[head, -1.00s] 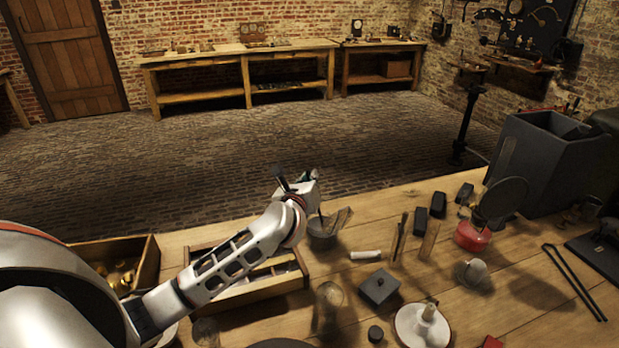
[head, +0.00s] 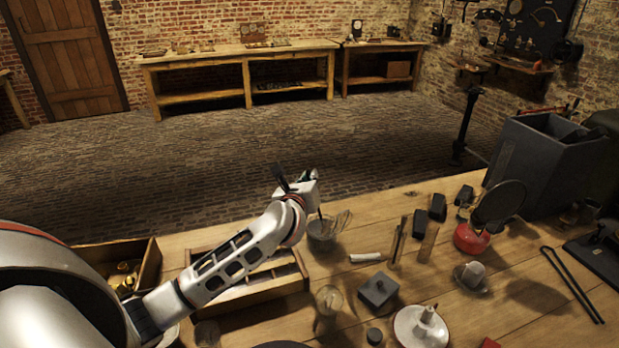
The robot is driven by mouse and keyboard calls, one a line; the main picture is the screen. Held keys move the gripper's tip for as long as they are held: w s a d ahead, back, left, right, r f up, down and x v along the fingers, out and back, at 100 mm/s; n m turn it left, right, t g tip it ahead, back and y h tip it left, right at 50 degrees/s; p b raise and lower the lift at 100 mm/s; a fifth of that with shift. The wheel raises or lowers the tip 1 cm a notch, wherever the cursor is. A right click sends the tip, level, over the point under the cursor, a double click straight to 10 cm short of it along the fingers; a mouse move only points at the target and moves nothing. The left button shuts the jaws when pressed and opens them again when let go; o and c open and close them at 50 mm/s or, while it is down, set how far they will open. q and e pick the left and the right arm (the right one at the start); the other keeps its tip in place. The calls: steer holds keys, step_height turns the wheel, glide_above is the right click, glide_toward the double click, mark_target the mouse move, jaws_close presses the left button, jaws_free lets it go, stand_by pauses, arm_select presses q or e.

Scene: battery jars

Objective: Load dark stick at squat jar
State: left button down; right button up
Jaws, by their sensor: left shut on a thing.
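My left gripper (head: 312,182) is at the end of the white arm from the left, above the far part of the bench. It is shut on a thin dark stick (head: 320,213), mostly hidden by the hand. The stick's lower end points down at a low, wide jar (head: 322,239) under the gripper. I cannot tell whether its tip is inside the jar or just over it. Another glass jar (head: 328,303) stands nearer, right of the forearm. My right gripper is not in view.
A wooden tray (head: 290,285) and a box of brass parts (head: 150,260) lie by my arm. To the right are a white rod (head: 367,257), a grey square block (head: 378,290), a white dish with a post (head: 410,330) and a red lamp (head: 470,238). A tall grey bin (head: 535,170) stands at the right.

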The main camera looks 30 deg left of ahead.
arm_select(q)
steer(key=shift+r, duration=0.55)
steer(key=shift+r+p, duration=0.5)
steer(key=shift+r, duration=1.75)
steer(key=shift+s, duration=0.1)
